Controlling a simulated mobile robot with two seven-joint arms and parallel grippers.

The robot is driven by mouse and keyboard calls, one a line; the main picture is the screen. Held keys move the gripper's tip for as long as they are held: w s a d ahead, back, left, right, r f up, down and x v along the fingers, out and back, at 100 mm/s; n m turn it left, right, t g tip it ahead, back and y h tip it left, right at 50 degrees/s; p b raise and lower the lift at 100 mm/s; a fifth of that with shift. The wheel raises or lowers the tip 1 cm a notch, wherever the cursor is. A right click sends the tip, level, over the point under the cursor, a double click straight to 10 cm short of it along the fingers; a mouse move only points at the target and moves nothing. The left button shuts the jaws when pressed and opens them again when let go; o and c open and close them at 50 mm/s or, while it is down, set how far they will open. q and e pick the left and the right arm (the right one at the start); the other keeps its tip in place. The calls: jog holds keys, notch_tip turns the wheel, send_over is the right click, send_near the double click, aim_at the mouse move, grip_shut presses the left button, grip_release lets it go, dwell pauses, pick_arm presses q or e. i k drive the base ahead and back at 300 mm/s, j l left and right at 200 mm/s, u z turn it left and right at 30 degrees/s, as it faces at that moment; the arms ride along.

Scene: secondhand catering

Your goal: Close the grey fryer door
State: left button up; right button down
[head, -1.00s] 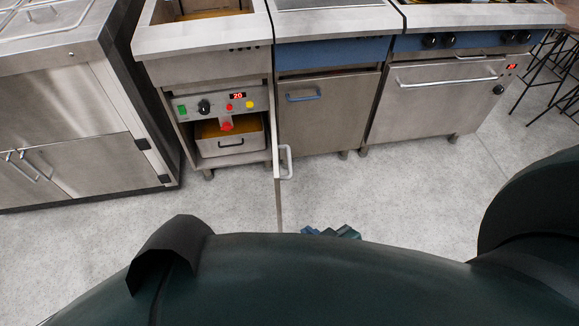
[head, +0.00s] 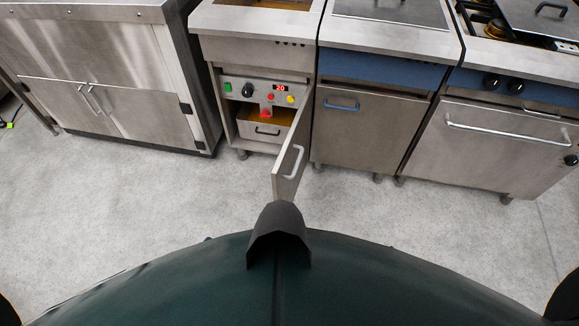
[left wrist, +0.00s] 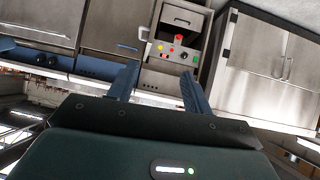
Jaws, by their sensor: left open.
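The fryer (head: 217,48) stands against the row of units, its control panel (head: 262,91) and inner drawer (head: 263,133) exposed. Its grey door (head: 287,181) stands open, hinged at the fryer's right side and swung out toward me. A pale bar handle (head: 294,163) is on the door's visible face. My left gripper (left wrist: 158,78) is open and empty in the left wrist view, its fingers pointing toward the fryer front (left wrist: 178,48), apart from it. The door is hard to make out in that view. My right gripper is not in view.
A blue-handled cabinet (head: 352,135) stands right of the fryer, with an oven (head: 495,150) beyond it. A steel two-door cabinet (head: 140,118) stands on the left. The grey floor (head: 150,200) in front is clear.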

aim_at(288, 168)
jog(key=l+u, duration=0.15)
jog(key=l, duration=0.6)
jog(key=k+l+u, duration=0.1)
jog(key=l, duration=0.6)
